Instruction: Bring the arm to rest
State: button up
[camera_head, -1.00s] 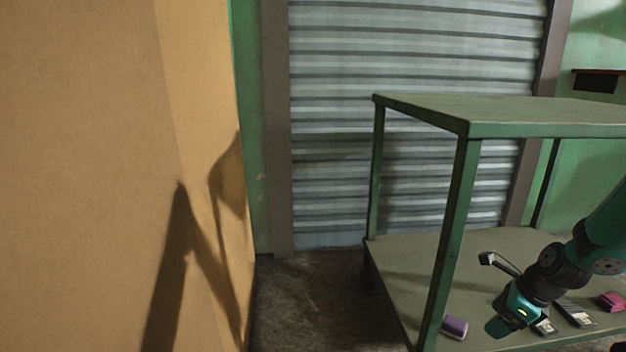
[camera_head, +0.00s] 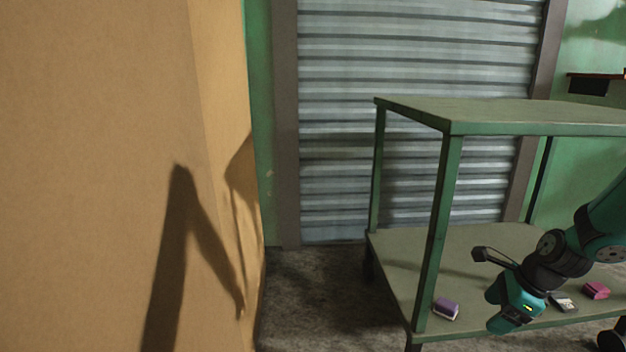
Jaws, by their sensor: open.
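My arm comes in from the right edge, at the front of a green metal shelf unit. My gripper (camera_head: 510,312) hangs at the arm's end, in front of the lower shelf (camera_head: 412,262). The gripper is open; its fingers are hard to make out, and I see nothing held in it. A purple and white block (camera_head: 446,308) lies on the lower shelf, left of my gripper. A pink block (camera_head: 597,290) and a small grey-white item (camera_head: 563,302) lie to its right, the latter partly hidden by my arm.
The bare upper shelf (camera_head: 520,115) is above my gripper, with a green post (camera_head: 440,230) at its front left. A large tan panel (camera_head: 90,150) fills the left. Open floor (camera_head: 325,300) lies between them. A roller shutter (camera_head: 400,60) stands behind.

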jog(key=s+a+r+n+g+p, duration=0.1)
jog(key=s+a+r+n+p, duration=0.45)
jog(key=a+r+n, duration=1.05)
jog(key=s+a+r+n+g+p, duration=0.15)
jog(key=s+a+r+n, duration=0.25)
jog(key=s+r+n, duration=0.45)
jog(key=s+a+r+n+p, duration=0.2)
jog(key=s+a+r+n, duration=0.3)
jog(key=s, duration=0.7)
notch_tip(320, 180, up, 36)
jog(key=w+d+p, duration=0.1)
jog(key=p, duration=3.6)
jog(key=shift+d+n+y, duration=0.2)
jog(key=shift+n+y, duration=0.1)
jog(key=shift+n, duration=0.05)
jog(key=shift+w+r, duration=0.1)
